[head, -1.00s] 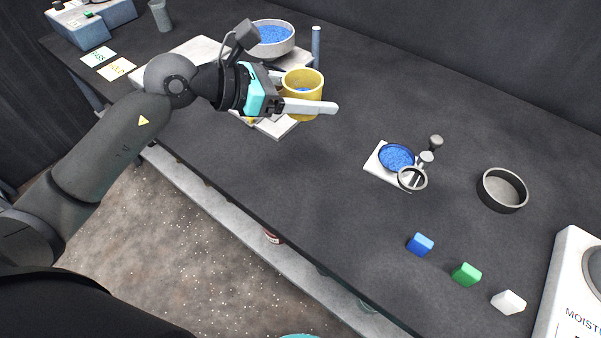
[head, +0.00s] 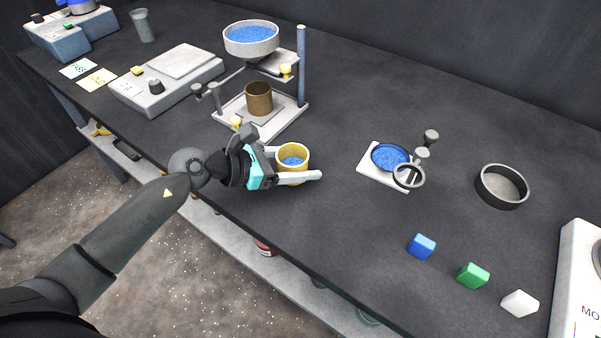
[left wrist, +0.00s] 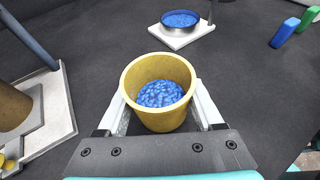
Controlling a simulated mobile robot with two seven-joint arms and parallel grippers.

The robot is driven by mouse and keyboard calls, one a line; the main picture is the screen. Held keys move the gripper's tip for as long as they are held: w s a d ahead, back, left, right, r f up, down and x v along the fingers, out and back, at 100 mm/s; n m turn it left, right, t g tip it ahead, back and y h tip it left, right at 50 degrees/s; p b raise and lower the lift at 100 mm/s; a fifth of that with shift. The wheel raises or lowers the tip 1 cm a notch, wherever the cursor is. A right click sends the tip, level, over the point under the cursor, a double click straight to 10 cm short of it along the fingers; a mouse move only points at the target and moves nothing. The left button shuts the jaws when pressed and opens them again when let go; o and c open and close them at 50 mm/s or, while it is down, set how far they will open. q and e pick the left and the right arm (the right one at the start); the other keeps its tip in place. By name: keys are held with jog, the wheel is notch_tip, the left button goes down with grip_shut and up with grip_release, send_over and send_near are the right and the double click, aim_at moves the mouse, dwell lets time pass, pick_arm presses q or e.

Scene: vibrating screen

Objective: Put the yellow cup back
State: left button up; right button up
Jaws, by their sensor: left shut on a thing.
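The yellow cup (head: 293,163) holds blue granules and is upright between the white fingers of my left gripper (head: 297,165). The gripper is shut on it near the front edge of the dark bench. In the left wrist view the cup (left wrist: 160,120) fills the middle, with a finger along each side. I cannot tell for sure whether its base touches the bench. My right gripper is not in view.
The screen stand (head: 302,70) has a brown cup (head: 259,98) on its base and a bowl of blue granules (head: 251,42) above. A white plate with a blue dish (head: 390,158), a dark ring dish (head: 502,187) and coloured blocks (head: 422,247) stand right. Bench between is clear.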

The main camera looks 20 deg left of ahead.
pick_arm(q)
jog(key=shift+f+b, duration=0.3)
jog(key=shift+f, duration=0.95)
jog(key=shift+f, duration=0.2)
jog(key=o, duration=1.4)
jog(key=shift+r, duration=0.15)
jog(key=shift+s+a+r, duration=0.1)
jog(key=shift+r, duration=0.05)
jog(key=v, duration=1.1)
jog(key=shift+s+a+r, duration=0.1)
jog(key=shift+s+a, duration=0.15)
